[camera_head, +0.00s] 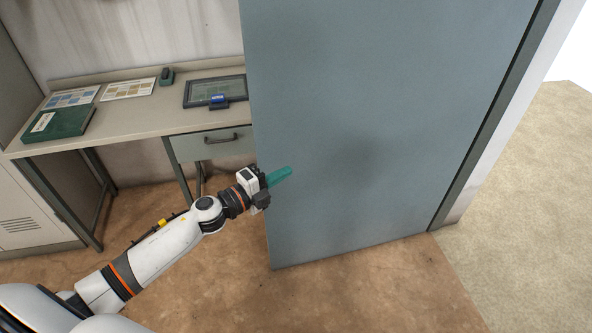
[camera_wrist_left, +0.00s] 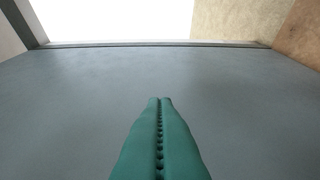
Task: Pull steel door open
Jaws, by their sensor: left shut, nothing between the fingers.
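The steel door (camera_head: 370,110) is a large flat blue-grey panel in the middle of the head view. It stands swung away from its frame (camera_head: 500,110), with its free edge at the left, over the brown floor. No handle shows on the face in view. My left gripper (camera_head: 287,172) has green fingers and lies in front of the door near its free edge. In the left wrist view, the green fingers (camera_wrist_left: 161,125) are pressed together with nothing between them, and the door face (camera_wrist_left: 80,100) fills most of the picture. I cannot tell if they touch it. My right gripper is not in view.
A desk (camera_head: 130,121) with a drawer (camera_head: 212,143) stands left of the door. It bears a green binder (camera_head: 58,124), cards and a tablet (camera_head: 215,90). A cabinet (camera_head: 28,205) stands at far left. Pale open floor (camera_head: 540,200) lies beyond the doorway at right.

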